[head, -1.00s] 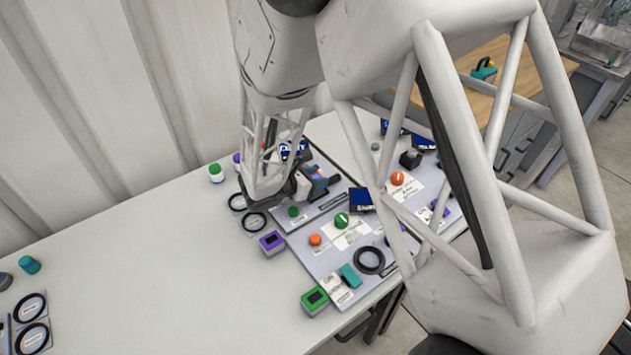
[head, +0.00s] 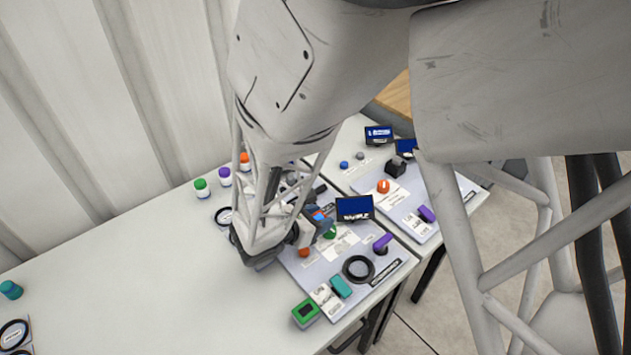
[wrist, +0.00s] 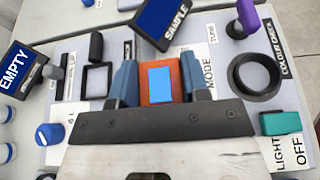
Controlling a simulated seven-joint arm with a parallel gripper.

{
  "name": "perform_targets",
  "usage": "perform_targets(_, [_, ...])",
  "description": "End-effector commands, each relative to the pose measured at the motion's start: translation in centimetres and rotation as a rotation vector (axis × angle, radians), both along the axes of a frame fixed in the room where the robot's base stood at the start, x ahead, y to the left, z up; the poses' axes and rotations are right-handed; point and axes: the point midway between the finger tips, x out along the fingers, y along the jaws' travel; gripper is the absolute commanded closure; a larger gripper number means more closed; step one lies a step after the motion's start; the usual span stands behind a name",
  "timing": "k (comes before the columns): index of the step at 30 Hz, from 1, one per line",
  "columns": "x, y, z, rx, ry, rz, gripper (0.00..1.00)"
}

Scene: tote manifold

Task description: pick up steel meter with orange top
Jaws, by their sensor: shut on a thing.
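The steel meter with the orange top (wrist: 172,72) shows in the wrist view as an orange block with a bright blue screen. It sits between the two blue-grey fingers of my gripper (wrist: 160,75), which are shut on it. Its lower sides are hidden by the fingers and the gripper body. In the head view my gripper (head: 321,219) is over the left part of the near board, and my arm hides most of the meter. I cannot tell the gap between meter and board.
Near the gripper are a SAMPLE screen (wrist: 168,18), an EMPTY screen (wrist: 20,68), a black ring (wrist: 256,75) and a teal block (wrist: 281,122). A green-topped meter (head: 306,313) stands at the board's front corner. The table's left part (head: 130,265) is mostly clear.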

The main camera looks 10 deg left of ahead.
Motion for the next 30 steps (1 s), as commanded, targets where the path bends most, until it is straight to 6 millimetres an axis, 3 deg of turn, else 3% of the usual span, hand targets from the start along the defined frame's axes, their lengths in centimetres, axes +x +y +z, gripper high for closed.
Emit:
perform_targets(10, [-2.3,-0.8,0.8,0.008,-0.008,0.003,0.88])
perform_targets(30, [-2.5,-1.0,0.8,0.008,-0.007,0.002,0.88])
